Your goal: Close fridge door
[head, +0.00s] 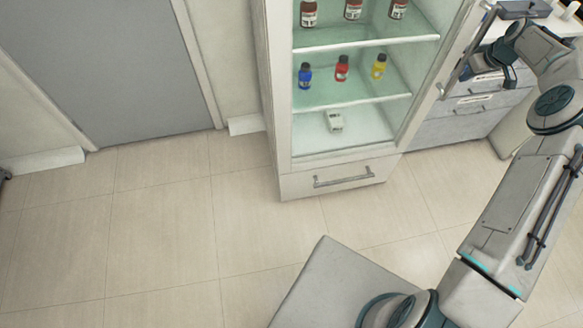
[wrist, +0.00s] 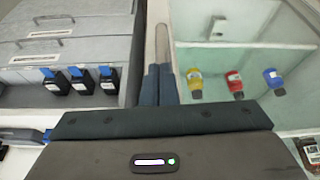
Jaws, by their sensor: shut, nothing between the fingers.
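The fridge (head: 335,178) stands upright at the top middle of the head view, with its glass-fronted door (head: 427,85) on the front. The door frame looks flush or nearly flush with the cabinet; a small gap could not be made out. A long bar handle (head: 453,75) runs along the door's right edge and shows in the wrist view (wrist: 162,45). My gripper (head: 468,70) is beside this handle. Its fingers (wrist: 158,85) are together and empty at the door's edge; whether they touch it I cannot tell.
Several bottles, including a blue one (head: 305,75), stand on the fridge shelves. A drawer (head: 340,180) with a bar handle sits below the door. Grey drawers (head: 460,115) stand right of the fridge. A grey door (head: 110,60) is at left. The tiled floor (head: 170,220) in front is clear.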

